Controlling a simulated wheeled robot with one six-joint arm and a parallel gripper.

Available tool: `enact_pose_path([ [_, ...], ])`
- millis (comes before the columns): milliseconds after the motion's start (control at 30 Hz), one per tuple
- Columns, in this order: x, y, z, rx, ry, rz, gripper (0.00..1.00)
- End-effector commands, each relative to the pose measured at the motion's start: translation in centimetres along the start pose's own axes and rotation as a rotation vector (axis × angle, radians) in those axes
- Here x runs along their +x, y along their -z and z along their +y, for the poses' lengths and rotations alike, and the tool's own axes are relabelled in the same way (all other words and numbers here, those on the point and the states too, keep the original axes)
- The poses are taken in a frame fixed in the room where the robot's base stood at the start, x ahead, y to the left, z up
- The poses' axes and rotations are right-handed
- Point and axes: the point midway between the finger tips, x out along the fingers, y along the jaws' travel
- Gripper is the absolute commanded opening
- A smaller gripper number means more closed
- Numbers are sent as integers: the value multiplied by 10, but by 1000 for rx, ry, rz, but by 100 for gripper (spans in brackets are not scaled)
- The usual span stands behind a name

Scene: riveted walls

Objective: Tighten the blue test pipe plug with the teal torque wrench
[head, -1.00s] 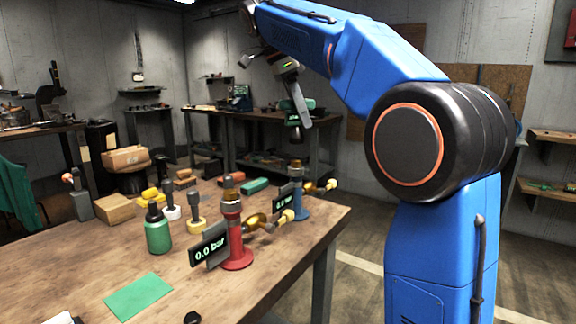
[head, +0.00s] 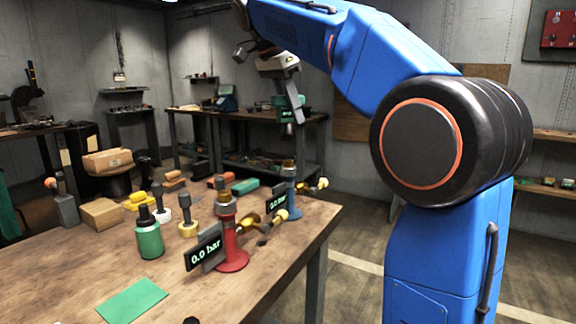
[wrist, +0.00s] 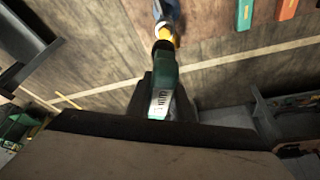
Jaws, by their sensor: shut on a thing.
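My gripper (head: 291,93) is shut on the teal torque wrench (head: 282,101) and holds it in the air, its dark socket end pointing down. In the wrist view the wrench (wrist: 163,77) lies between the jaws, its dark socket toward the blue test pipe (wrist: 164,8). In the head view the blue test pipe (head: 291,200) stands upright on the bench, with a brass-coloured plug (head: 288,165) on top. The socket appears above the plug with a gap between them. The pipe's display (head: 277,203) appears to read 0.0 bar.
A red test pipe (head: 229,240) with a 0.0 bar display (head: 204,250) stands nearer on the bench (head: 200,290). A green mat (head: 133,300) lies in front.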

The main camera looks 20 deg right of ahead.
Motion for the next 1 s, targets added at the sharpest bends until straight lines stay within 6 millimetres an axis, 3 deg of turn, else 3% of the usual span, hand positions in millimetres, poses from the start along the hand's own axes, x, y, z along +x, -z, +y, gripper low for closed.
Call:
enact_pose_path([
  [200, 0, 0, -2, -179, 77, 0, 0],
  [633, 0, 0, -4, -229, 97, 0, 0],
  [1000, 0, -1, -7, -453, 188, 1, 0],
])
